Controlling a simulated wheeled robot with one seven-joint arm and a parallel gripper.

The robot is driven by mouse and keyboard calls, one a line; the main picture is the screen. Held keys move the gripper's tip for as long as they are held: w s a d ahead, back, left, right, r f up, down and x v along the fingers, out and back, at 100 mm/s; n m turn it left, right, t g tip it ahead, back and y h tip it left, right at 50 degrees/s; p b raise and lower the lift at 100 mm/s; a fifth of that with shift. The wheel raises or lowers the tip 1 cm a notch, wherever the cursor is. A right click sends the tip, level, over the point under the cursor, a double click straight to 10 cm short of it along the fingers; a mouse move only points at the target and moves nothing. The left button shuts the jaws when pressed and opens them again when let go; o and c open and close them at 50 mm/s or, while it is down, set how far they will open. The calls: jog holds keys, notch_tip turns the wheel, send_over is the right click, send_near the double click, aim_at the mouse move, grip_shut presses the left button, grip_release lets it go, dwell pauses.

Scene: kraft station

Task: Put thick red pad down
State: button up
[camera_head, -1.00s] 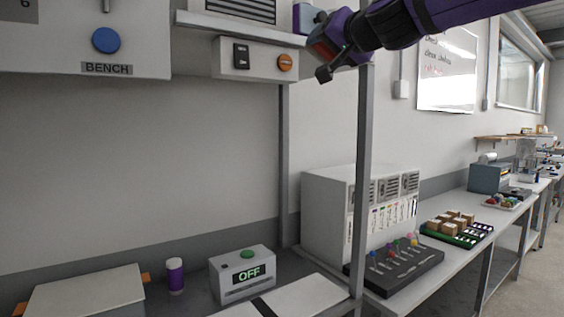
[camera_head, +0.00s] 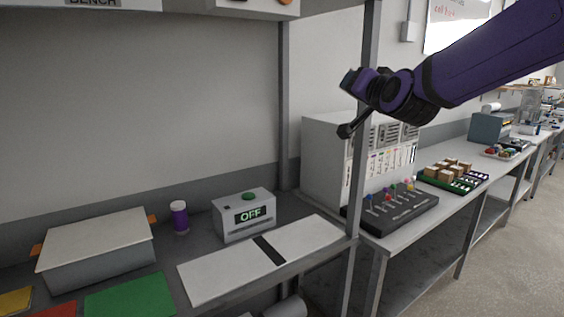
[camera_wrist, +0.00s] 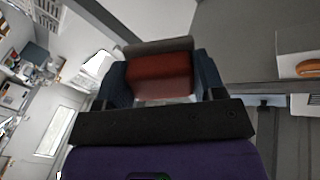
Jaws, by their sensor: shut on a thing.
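The thick red pad (camera_wrist: 158,75) is between the two fingers of my gripper (camera_wrist: 160,68) in the wrist view. The gripper is shut on it, and the pad is held in the air. In the head view my gripper (camera_head: 350,98) is at the upper middle, above the bench and in front of the grey post. I cannot make out the pad in the head view. On the bench at the lower left lie flat patches: a green one (camera_head: 130,298), a red one (camera_head: 55,310) and a yellow one (camera_head: 14,300), the last two cut off by the frame edge.
A lidded grey box (camera_head: 97,248), a purple cylinder (camera_head: 179,217) and a device reading OFF (camera_head: 244,214) stand along the bench's back. White plates (camera_head: 222,277) with a dark strip between them lie in front. A post (camera_head: 361,180) rises at the bench's right end.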

jog(key=w+d+f+m+h, duration=0.1)
jog(key=d+f, duration=0.3)
jog(key=f, duration=0.8)
jog(key=w+d+f+m+h, duration=0.2)
jog(key=w+d+f+h, duration=0.1)
jog(key=f, duration=0.9)
jog(key=w+d+f+m+h, duration=0.2)
jog(key=d+f+h, duration=0.2)
jog(key=f, duration=0.8)
jog(key=shift+w+d+f+g, duration=0.15)
jog(key=shift+w+d+g, duration=0.15)
jog(key=shift+d, duration=0.95)
jog(key=shift+a+r, duration=0.1)
jog(key=shift+r, duration=0.1)
